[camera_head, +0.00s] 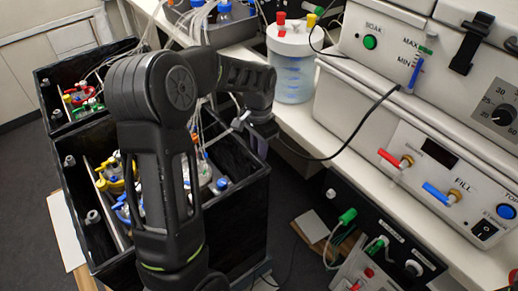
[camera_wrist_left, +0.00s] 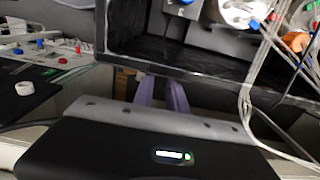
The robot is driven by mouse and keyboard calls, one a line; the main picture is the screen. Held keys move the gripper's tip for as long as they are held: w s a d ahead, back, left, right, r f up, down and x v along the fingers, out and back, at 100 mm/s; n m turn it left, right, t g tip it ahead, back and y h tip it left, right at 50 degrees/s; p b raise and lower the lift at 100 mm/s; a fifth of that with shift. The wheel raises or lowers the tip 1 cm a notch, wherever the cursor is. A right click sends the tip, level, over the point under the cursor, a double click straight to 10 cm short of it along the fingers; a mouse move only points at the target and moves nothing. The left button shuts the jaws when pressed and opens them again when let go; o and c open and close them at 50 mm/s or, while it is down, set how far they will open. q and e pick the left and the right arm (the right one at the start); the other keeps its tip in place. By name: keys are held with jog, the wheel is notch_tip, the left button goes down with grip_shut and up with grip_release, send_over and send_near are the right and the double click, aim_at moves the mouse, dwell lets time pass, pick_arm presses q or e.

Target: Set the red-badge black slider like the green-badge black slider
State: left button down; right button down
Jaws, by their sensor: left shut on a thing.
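My left gripper (camera_wrist_left: 164,95) shows in the left wrist view as two pale lavender fingers beyond the black wrist housing. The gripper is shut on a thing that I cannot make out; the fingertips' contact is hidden. I cannot pick out a black slider with a red badge or one with a green badge in either view. My right gripper is not in view.
The black open box (camera_head: 235,205) holds tubing and coloured caps. A clear bottle (camera_head: 292,75) stands on the pale bench. White instrument panels (camera_head: 440,165) with a blue slider (camera_head: 416,72) and coloured knobs fill the right. A black cable crosses beside the wrist.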

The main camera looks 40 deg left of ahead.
pick_arm(q)
jog(key=a, duration=0.2)
jog(key=w+a, duration=0.1)
jog(key=shift+w+a+p, duration=0.1)
jog(key=shift+a+p, duration=0.25)
jog(key=shift+a, duration=0.05)
jog(key=c, duration=1.3)
grip_release()
jog(key=shift+r, duration=0.15)
notch_tip(320, 180, up, 8)
jog(key=shift+f, duration=0.2)
